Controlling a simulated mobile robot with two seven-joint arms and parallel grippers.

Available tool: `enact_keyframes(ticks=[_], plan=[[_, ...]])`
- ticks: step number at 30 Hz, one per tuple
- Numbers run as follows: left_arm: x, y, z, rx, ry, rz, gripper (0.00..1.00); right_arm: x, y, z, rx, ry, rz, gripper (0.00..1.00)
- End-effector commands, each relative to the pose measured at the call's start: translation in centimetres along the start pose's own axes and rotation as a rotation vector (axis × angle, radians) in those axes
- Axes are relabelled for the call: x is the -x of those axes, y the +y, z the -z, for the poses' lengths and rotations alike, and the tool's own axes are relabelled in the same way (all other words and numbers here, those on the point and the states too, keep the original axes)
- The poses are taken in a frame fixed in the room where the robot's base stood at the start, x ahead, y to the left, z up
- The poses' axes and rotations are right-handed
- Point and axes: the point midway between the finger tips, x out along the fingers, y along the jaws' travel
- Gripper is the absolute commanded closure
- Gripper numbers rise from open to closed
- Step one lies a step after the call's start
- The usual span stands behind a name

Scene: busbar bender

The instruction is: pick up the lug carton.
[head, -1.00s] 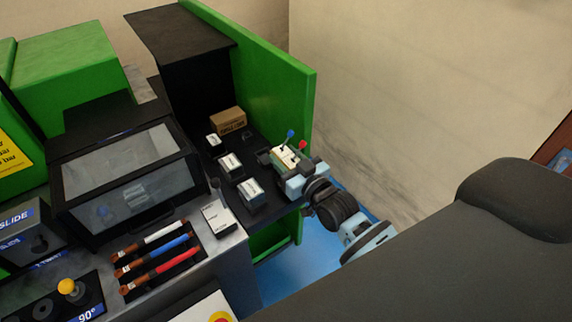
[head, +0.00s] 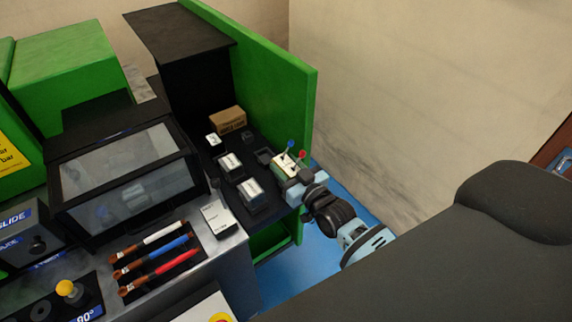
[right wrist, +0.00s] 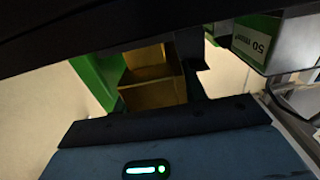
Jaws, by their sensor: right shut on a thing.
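The lug carton (head: 285,164) is a small pale box with a yellow-green edge in the head view. My right gripper (head: 291,174) is shut on it, at the right side of the black shelf near the green panel. An empty black holder (head: 264,157) shows just left of it. In the right wrist view, a yellow-brown box (right wrist: 150,80) shows beyond my gripper's body; I cannot tell whether it is the held one. My left gripper is not in view.
A brown carton (head: 227,120) stands at the back of the shelf. White boxes (head: 230,163) (head: 250,191) sit in black holders left of my gripper. The green panel (head: 296,95) rises close behind. A box with a green label (right wrist: 262,42) shows in the wrist view.

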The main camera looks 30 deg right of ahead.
Motion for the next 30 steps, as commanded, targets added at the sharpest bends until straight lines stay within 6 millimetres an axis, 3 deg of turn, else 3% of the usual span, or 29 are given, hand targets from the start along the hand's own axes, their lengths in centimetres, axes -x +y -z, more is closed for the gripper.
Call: enact_keyframes(ticks=[9,10,15,23,28,30], plan=[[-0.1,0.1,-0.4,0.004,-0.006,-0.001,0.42,0.0,0.0,-0.4,0.001,0.004,0.000,0.91],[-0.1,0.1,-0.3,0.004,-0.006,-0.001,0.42,0.0,0.0,-0.6,0.000,0.001,0.000,0.56],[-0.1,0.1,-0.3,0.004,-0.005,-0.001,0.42,0.0,0.0,-0.5,0.000,0.001,0.000,0.36],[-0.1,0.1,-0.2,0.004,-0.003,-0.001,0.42,0.0,0.0,-0.5,0.000,0.001,0.000,0.36],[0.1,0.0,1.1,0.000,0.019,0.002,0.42,-0.1,0.0,1.2,0.000,0.007,0.000,0.36],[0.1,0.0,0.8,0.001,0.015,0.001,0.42,1.1,0.0,0.6,0.000,-0.001,0.000,0.36]])
